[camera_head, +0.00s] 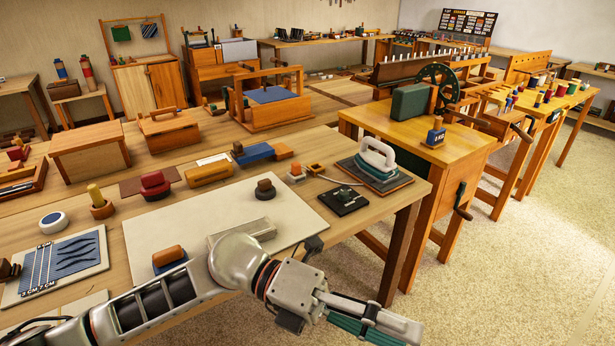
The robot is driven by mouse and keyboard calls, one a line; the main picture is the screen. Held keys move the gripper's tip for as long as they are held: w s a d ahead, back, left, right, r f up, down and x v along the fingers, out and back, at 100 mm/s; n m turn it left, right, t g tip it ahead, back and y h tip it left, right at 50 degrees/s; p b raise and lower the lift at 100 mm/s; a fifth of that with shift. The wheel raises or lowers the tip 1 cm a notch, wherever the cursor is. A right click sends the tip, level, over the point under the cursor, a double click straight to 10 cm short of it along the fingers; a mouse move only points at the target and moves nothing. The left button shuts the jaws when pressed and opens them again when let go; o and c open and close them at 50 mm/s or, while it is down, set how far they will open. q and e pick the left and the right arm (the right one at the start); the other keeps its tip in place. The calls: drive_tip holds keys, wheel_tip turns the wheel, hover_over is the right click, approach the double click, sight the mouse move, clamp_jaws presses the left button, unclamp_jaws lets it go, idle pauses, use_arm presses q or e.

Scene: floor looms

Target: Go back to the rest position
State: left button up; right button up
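My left arm reaches in from the bottom left across the front of the near table. Its gripper (385,328) hangs past the table's front right corner, over the carpet, pointing right and down. The fingers with teal pads are seen edge-on near the bottom edge, so I cannot tell whether they are apart or together. I see nothing clearly held in them. My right arm and gripper are not in view.
The near table (395,195) holds a pale board (150,225) with knobbed blocks, partly behind my arm, a white iron (377,160), and a black tile (343,199). A wooden bench (440,140) stands to the right. Carpet (500,280) at lower right is clear.

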use_arm(q)
drive_tip(key=w+a+r+n+t+h, duration=0.3)
drive_tip(key=w+n+t+h, duration=0.5)
drive_tip(key=n+t, duration=0.4)
drive_tip(key=w+a+f+n+t+y, duration=0.45)
drive_tip(key=a+f+n+t, duration=0.2)
drive_tip(key=n, duration=0.25)
drive_tip(key=w+a+f+n+t+y, duration=0.45)
drive_tip(key=f+n+y, duration=0.2)
drive_tip(key=n, duration=0.25)
drive_tip(key=s+a+f+n+g+y, duration=0.1)
drive_tip(key=s+a+f+n+y, duration=0.2)
drive_tip(key=f, duration=0.6)
drive_tip(key=s+a+f+n+g+y, duration=0.2)
drive_tip(key=s+a+f+n+y, duration=0.1)
drive_tip(key=s+a+f, duration=0.4)
drive_tip(key=s+a+f+n+g+y, duration=0.2)
drive_tip(key=s+a+f+n+y, duration=0.2)
drive_tip(key=f, duration=0.9)
drive_tip(key=s+a, duration=0.1)
drive_tip(key=a, duration=0.2)
drive_tip(key=shift+s+a+f+n, duration=0.15)
drive_tip(key=shift+a+n, duration=0.05)
drive_tip(key=shift+n, duration=0.2)
